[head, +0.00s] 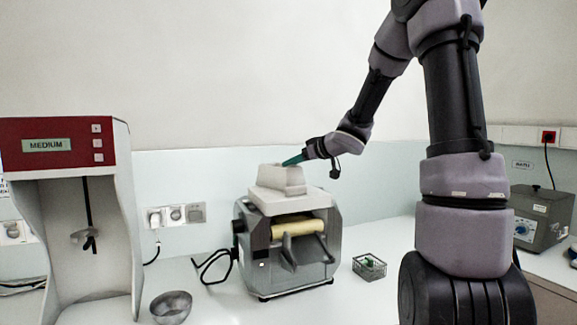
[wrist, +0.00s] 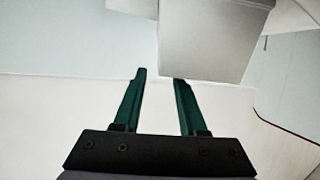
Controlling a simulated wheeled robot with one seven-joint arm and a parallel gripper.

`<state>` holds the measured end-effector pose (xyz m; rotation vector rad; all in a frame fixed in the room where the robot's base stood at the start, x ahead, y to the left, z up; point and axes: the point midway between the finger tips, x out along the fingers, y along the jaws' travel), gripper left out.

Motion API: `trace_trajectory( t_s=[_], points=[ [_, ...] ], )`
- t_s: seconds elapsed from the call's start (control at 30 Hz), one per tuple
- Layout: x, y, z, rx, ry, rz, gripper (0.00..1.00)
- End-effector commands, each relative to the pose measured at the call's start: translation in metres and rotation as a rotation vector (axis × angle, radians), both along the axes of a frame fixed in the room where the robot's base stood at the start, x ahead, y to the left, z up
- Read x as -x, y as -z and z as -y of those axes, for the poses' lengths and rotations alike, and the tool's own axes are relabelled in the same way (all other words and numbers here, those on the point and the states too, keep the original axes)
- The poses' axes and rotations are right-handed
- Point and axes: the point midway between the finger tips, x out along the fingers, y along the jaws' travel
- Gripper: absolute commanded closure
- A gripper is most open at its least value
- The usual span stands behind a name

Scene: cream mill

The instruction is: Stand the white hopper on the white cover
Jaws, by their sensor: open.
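The white hopper (head: 280,179) stands upright on the white cover (head: 303,201) on top of the grey mill (head: 288,243); it looks seated, with no clear gap. My gripper (head: 288,162) is at the hopper's upper right edge, its green fingers pointing left and slightly down. In the wrist view my gripper (wrist: 159,74) is open, with nothing between its fingers. The pale face of the hopper (wrist: 205,42) is beyond the fingertips, mostly to the right. The right fingertip overlaps its lower edge in the picture; I cannot tell whether they touch.
A red and white machine marked MEDIUM (head: 62,145) stands at the left. A metal bowl (head: 171,307) and a small wire basket (head: 369,266) lie on the white counter. A grey device (head: 541,217) is at the far right. The wall with sockets (head: 176,214) is behind the mill.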

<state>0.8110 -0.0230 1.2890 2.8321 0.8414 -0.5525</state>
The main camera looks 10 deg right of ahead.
Motion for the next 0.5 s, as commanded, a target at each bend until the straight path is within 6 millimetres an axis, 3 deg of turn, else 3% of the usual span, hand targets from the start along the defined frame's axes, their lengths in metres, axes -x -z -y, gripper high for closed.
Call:
trace_trajectory(
  t_s=[0.3, 0.5],
  points=[
    [0.052, -0.027, 0.034, 0.002, 0.002, 0.003, 0.59],
    [0.068, -0.034, 0.044, 0.001, 0.005, 0.002, 0.59]
  ],
)
